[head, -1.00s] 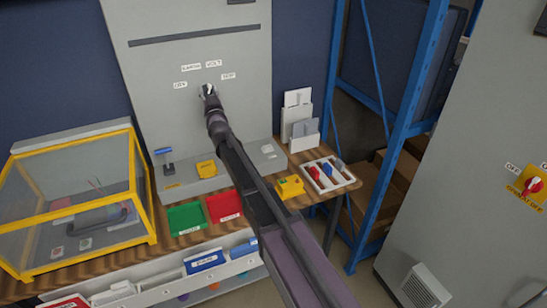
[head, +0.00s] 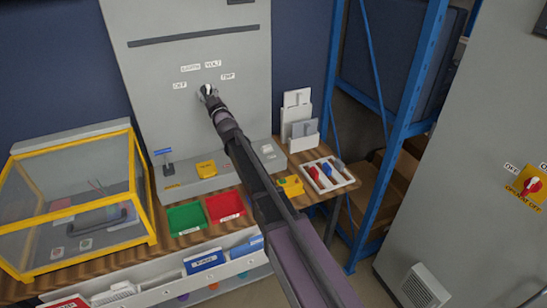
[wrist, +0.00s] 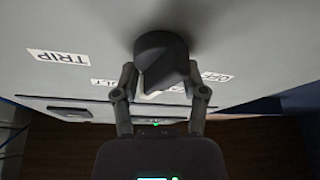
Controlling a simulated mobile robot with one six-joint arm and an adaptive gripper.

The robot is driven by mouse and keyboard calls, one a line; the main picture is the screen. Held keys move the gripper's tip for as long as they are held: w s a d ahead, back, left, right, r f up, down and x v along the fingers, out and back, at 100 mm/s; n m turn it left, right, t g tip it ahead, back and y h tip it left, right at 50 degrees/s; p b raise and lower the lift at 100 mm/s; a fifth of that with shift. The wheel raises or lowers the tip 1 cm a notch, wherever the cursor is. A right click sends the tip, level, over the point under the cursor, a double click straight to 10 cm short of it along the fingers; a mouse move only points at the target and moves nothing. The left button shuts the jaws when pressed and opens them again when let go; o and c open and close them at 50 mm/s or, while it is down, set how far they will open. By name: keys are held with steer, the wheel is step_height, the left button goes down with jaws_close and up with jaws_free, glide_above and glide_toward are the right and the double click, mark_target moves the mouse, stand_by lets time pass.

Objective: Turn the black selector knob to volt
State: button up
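The black selector knob (wrist: 160,60) is on the front of a grey cabinet panel (head: 150,75). It also shows in the head view (head: 207,89), with a pale mark on it, partly behind my gripper. The VOLT label (head: 213,64) is above the knob, slightly right; EARTH (head: 190,68) is above left, OFF (head: 179,85) left and TRIP (head: 228,76) right. My gripper (wrist: 160,78) is at the knob, one finger on each side, and looks shut on it. The exact knob setting cannot be told. The wrist view shows the labels upside down.
Below the panel is a wooden bench with green (head: 186,218) and red (head: 224,205) trays and a yellow-framed clear case (head: 75,205) at left. A blue rack (head: 405,90) and another grey cabinet (head: 470,130) with a red switch stand at right.

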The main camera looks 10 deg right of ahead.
steer(key=shift+n, duration=0.4)
steer(key=b+v, duration=0.5)
steer(key=v, duration=0.9)
steer(key=s+d+f+m+g+h+p, duration=0.1)
steer(key=s+d+f+m+g+h, duration=0.2)
steer(key=d+f, duration=0.3)
steer(key=s+d+f+m+g+h+p, duration=0.2)
steer(key=s+d+f+m+g+h, duration=0.1)
steer(key=d, duration=0.7)
steer(key=shift+f+m+g+h, duration=0.9)
steer(key=shift+f+g+h, duration=0.3)
steer(key=shift+f+h, duration=0.75)
steer(key=shift+f+y, duration=0.2)
steer(key=shift+y, duration=0.05)
steer(key=w+a+r+m+t+y+b, duration=0.1)
steer(key=w+a+r+t+y, duration=0.1)
steer(key=a+r+t, duration=0.3)
steer(key=w+a+r+t+y+b, duration=0.2)
steer(key=a+r+t, duration=0.3)
steer(key=a, duration=0.8)
step_height(320, 180, up, 3)
steer(key=shift+w+a+m+y+b, duration=0.15)
steer(key=shift+w+m+y+b, duration=0.25)
steer(key=shift+w, duration=0.35)
